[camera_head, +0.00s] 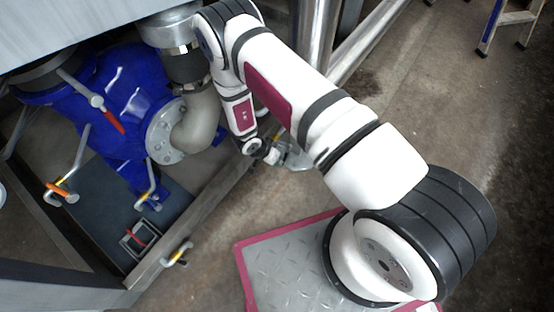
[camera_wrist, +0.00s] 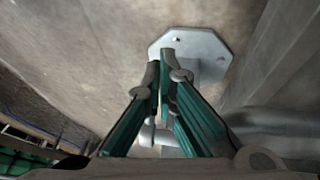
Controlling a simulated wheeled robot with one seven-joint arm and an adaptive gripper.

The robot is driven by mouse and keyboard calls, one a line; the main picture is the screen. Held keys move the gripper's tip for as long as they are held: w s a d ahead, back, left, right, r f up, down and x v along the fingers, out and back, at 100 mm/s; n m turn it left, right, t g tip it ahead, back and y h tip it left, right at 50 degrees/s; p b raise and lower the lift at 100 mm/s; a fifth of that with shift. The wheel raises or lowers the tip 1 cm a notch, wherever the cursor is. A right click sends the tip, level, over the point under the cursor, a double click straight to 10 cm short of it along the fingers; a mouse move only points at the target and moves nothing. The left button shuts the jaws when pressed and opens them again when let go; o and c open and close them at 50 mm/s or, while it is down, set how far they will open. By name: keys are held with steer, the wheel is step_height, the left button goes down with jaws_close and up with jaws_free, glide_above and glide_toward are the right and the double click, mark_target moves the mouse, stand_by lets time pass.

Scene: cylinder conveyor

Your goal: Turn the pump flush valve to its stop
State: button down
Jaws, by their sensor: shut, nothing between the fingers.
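The blue pump (camera_head: 120,95) stands at the left in the head view. A small valve with a red lever (camera_head: 113,122) sits on a thin pipe in front of it. Yellow-and-orange handled fittings (camera_head: 60,192) are below it; which part is the flush valve I cannot tell for sure. My gripper (camera_head: 290,155) is small and partly hidden behind my arm, right of the pump and apart from the red lever. In the wrist view my gripper (camera_wrist: 163,75) has its green-sided fingers together and empty. No valve handle is clearly visible there.
An octagonal metal foot plate (camera_wrist: 190,48) with bolt holes lies beyond my fingertips. A grey pipe elbow (camera_head: 198,122) joins the pump flange. A metal frame rail (camera_head: 190,225) runs between the pump and the open concrete floor. A ladder (camera_head: 505,20) stands at the upper right.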

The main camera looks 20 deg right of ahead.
steer(key=shift+w+d+f, duration=0.1)
steer(key=shift+d+f, duration=0.1)
steer(key=shift+f, duration=0.15)
steer(key=shift+d+f, duration=0.1)
stand_by(0.6)
